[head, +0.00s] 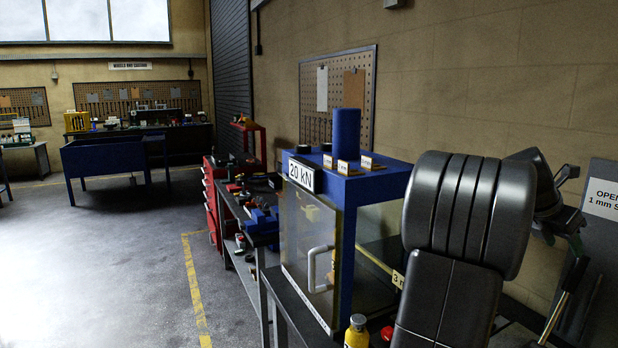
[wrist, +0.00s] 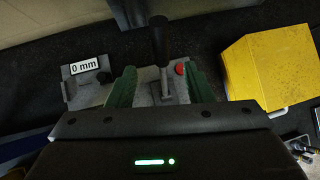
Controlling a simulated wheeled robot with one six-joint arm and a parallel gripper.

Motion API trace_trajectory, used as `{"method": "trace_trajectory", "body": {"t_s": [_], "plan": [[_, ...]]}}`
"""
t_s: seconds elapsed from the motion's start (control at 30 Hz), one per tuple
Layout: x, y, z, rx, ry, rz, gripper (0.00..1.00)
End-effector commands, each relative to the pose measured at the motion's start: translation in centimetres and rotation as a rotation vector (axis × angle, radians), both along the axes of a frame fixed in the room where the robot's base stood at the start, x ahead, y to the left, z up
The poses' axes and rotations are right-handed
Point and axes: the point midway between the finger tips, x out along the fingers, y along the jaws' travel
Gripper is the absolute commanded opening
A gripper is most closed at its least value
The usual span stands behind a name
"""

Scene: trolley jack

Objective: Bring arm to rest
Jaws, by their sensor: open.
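My gripper (wrist: 160,88) shows in the wrist view with its two green fingers spread apart. A black-handled lever (wrist: 160,40) on a grey base stands between and beyond the fingers; I cannot tell how near it is. Nothing is seen gripped. A small red knob (wrist: 180,69) sits beside the right finger. A plate with a "0 mm" label (wrist: 87,66) lies left of the fingers. In the head view my dark arm fills the right side and hides part of what is behind it.
A blue-framed cabinet marked "20 kN" (head: 350,200) with a clear door and white handle (head: 318,268) stands left of my arm. A yellow bottle (head: 356,332) is at its foot. The floor (head: 110,270) at left is open.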

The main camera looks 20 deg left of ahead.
Motion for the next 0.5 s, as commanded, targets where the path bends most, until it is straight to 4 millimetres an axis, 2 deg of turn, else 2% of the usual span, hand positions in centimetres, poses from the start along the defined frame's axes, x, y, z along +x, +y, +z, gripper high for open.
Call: {"method": "trace_trajectory", "body": {"t_s": [0.33, 0.5], "plan": [[0.0, -0.1, -0.2, 0.000, 0.000, 0.000, 0.47], [0.5, -1.2, -1.5, 0.001, 0.003, -0.002, 0.47]]}}
